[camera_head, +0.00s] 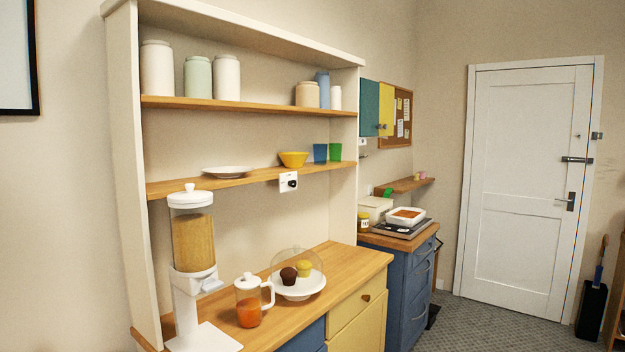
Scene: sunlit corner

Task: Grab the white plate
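A white plate (227,172) lies on the middle wooden shelf (215,183) of the hutch, left of a yellow bowl (293,159). It is shallow and seen nearly edge-on, and nothing covers it. A second white dish (298,287) stands on the counter below, under a clear dome, and holds a brown and a yellow muffin. My gripper is not in view.
Blue and green cups stand right of the bowl. Jars line the top shelf (240,104). A cereal dispenser (193,260) and a pitcher (249,303) stand on the counter (347,265). Open floor (475,322) lies at right, before the white door (522,180).

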